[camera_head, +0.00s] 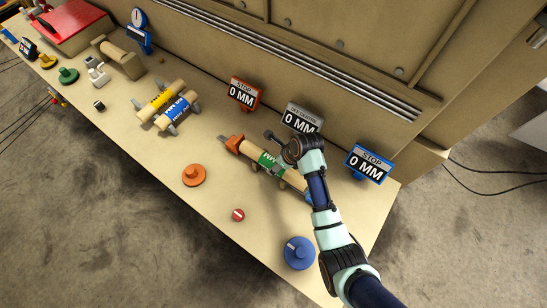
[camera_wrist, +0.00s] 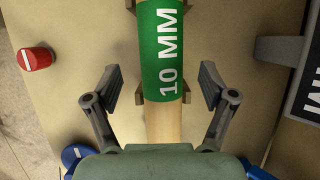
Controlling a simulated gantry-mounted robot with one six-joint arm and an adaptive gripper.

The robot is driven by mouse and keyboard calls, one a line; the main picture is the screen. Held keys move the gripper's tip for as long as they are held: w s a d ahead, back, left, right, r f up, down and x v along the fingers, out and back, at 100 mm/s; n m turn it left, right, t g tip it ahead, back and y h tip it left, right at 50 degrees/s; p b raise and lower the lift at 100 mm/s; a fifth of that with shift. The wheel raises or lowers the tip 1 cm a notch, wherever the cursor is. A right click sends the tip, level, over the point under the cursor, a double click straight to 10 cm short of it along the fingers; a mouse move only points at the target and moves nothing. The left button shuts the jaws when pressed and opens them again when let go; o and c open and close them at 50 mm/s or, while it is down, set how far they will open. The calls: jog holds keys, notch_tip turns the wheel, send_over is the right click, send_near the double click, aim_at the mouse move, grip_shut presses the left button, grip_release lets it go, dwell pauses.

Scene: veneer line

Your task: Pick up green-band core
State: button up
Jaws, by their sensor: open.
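The green-band core (camera_head: 262,157) is a pale wooden roll with a green label. It lies on the bench between an orange end block (camera_head: 234,144) and a blue end piece (camera_head: 309,196). In the wrist view its green band (camera_wrist: 162,60), marked "10 MM", runs up the middle, with dark supports at its sides. My gripper (camera_wrist: 157,82) is open. Its two fingers are on either side of the core, apart from it, near the lower part of the band. In the head view my gripper hides part of the core.
Orange (camera_head: 242,94), grey (camera_head: 302,118) and blue (camera_head: 369,163) "0 MM" signs stand along the back. Yellow-band (camera_head: 160,100) and blue-band (camera_head: 177,110) rolls lie to the left. An orange knob (camera_head: 194,175), red button (camera_head: 238,215) and blue knob (camera_head: 299,252) sit in front.

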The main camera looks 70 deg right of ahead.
aim_at(275, 163)
jog(key=x, duration=0.5)
jog(key=shift+w+d+f+b, duration=0.1)
jog(key=shift+w+f+b, duration=0.1)
jog(key=shift+b, duration=0.2)
jog(key=c, duration=1.5)
jog(key=shift+r, duration=0.1)
jog(key=shift+c, duration=0.2)
jog(key=shift+r, duration=0.1)
notch_tip(275, 163, up, 20)
jog(key=p, duration=0.2)
